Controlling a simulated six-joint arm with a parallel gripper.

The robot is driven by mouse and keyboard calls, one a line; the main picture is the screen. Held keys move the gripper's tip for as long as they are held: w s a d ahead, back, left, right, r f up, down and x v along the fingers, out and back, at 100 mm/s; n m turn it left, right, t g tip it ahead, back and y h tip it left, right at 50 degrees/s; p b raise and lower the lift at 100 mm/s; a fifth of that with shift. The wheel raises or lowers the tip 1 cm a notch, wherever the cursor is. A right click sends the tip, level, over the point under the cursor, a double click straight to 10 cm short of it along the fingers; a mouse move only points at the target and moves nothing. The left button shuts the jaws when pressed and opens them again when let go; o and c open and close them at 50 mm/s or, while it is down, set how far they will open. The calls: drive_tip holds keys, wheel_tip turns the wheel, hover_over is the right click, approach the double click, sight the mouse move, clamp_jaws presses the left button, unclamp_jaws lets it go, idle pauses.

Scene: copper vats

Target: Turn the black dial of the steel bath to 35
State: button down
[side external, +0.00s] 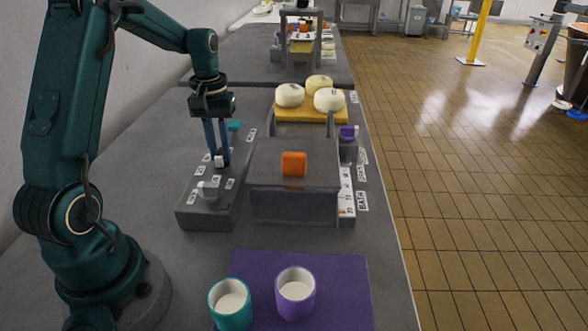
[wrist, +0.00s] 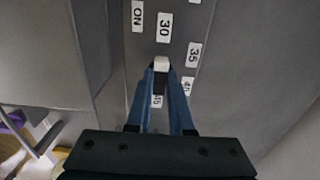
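The steel bath (side external: 262,206) is a grey box with an orange block (side external: 294,163) on top. A grey control panel (side external: 190,222) with number labels stands left of it. My gripper (side external: 220,158) points down over this panel, its two blue fingers close together. In the wrist view, the fingertips (wrist: 161,72) stand on either side of a small white piece (wrist: 161,63), perhaps the dial's pointer end. It faces the 30 label (wrist: 165,28); the 35 label (wrist: 194,54) is to its right.
A grey knob (side external: 209,188) sits nearer on the panel and a teal part (side external: 234,125) behind. A purple part (side external: 348,132) is at the right. Pale round cheeses (side external: 290,95) lie behind. Teal (side external: 230,304) and purple (side external: 296,293) cups stand on a purple mat (side external: 345,285).

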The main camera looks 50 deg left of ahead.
drive_tip(key=shift+m, duration=0.3)
drive_tip(key=m, duration=0.5)
drive_tip(key=shift+m, duration=0.3)
drive_tip(key=m, duration=0.5)
drive_tip(key=shift+m, duration=0.4)
drive_tip(key=c, duration=0.8)
unclamp_jaws()
drive_tip(key=shift+r, duration=0.1)
